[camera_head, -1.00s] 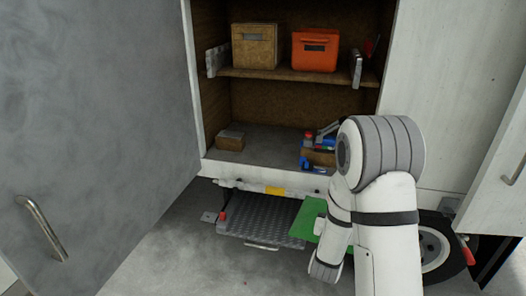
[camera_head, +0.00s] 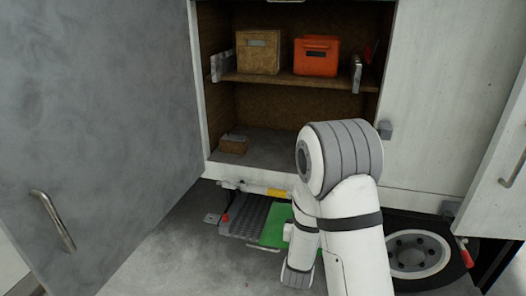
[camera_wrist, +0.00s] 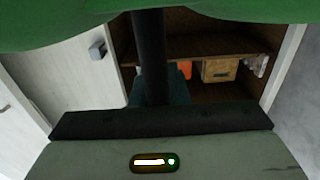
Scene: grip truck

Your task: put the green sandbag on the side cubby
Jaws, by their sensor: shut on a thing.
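The green sandbag (camera_head: 275,225) shows in the head view just left of my arm, in front of the lower step of the truck; my arm hides part of it. In the wrist view the green sandbag (camera_wrist: 60,32) fills the top edge, close to the camera. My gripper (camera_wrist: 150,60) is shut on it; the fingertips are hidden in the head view. The side cubby (camera_head: 265,145) is open, with a lower floor and an upper shelf (camera_head: 290,79). The sandbag hangs outside it, and appears lower than the cubby floor in the head view.
A tan box (camera_head: 258,52) and an orange crate (camera_head: 316,57) stand on the upper shelf. A small brown box (camera_head: 233,144) sits at the left of the cubby floor. The open grey door (camera_head: 100,120) bounds the left side. A metal step (camera_head: 245,217) lies below.

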